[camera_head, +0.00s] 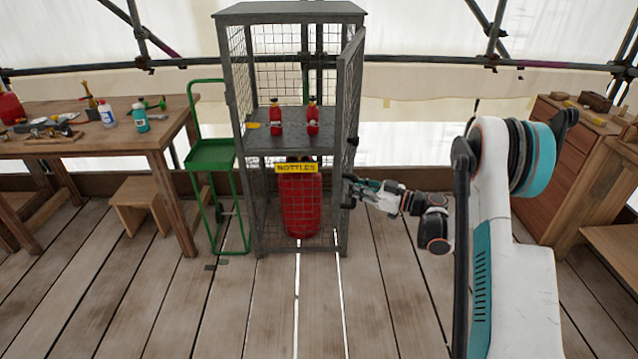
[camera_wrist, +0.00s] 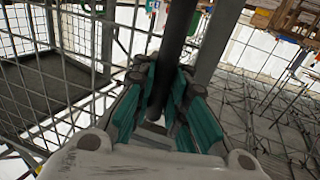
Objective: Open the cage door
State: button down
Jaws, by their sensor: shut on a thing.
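The cage (camera_head: 290,142) is a tall grey metal frame with mesh walls. Its mesh door (camera_head: 350,85) stands swung outward on the right side, seen nearly edge-on in the head view. My gripper (camera_head: 352,190) is at the door's right, low on it. In the wrist view my gripper (camera_wrist: 165,85) has its teal fingers shut around a dark upright bar (camera_wrist: 180,35), which looks like the door handle. Two red bottles (camera_head: 276,118) (camera_head: 313,116) stand on the cage shelf.
A large red cylinder (camera_head: 300,205) stands in the cage bottom. A green hand truck (camera_head: 212,155) is close at the cage's left, beside a cluttered workbench (camera_head: 160,141). A wooden drawer cabinet (camera_head: 560,150) stands at right. The plank floor before the cage is clear.

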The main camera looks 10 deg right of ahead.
jog(key=s+d, duration=0.2)
jog(key=d, duration=0.9)
jog(key=shift+s+f, duration=0.2)
jog(key=shift+s, duration=0.05)
jog(key=shift+d, duration=0.1)
jog(key=c, duration=1.6)
grip_release()
jog(key=shift+s+d+r, duration=0.1)
jog(key=shift+s+r, duration=0.05)
jog(key=v, duration=1.2)
